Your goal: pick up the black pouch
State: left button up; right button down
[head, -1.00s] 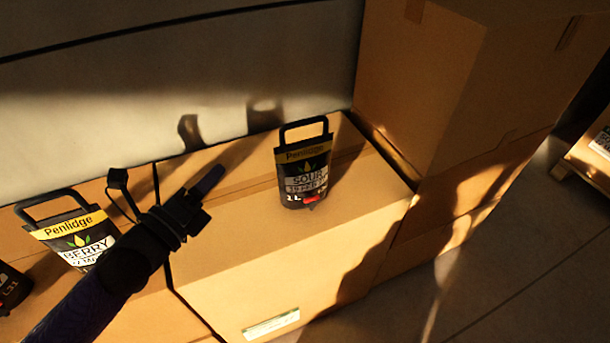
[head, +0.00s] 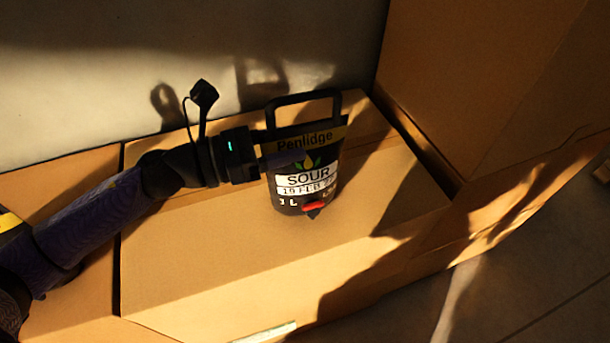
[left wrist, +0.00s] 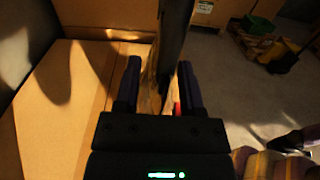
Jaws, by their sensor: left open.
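The black pouch (head: 309,194) stands upright on a cardboard box in the head view. It has a handle on top, a yellow "Penlidge" band, a "SOUR" label and a red spout at its lower front. My left gripper (head: 279,149) comes in from the left at the pouch's upper part, one finger showing across its front. In the left wrist view the left gripper (left wrist: 157,88) is open, and the dark pouch (left wrist: 172,45) shows edge-on between its two fingers. Whether the fingers touch it I cannot tell. My right gripper is in neither view.
The cardboard box (head: 200,265) under the pouch has free top surface left and in front of it. Taller stacked boxes (head: 480,80) stand to the right. A pale wall (head: 90,75) runs behind. Floor (head: 500,290) shows at the lower right.

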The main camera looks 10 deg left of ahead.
pick_arm(q)
jog(key=shift+w+d, duration=0.15)
jog(key=shift+d, duration=0.1)
grip_shut()
jog(key=shift+f, duration=0.1)
dwell(1.2)
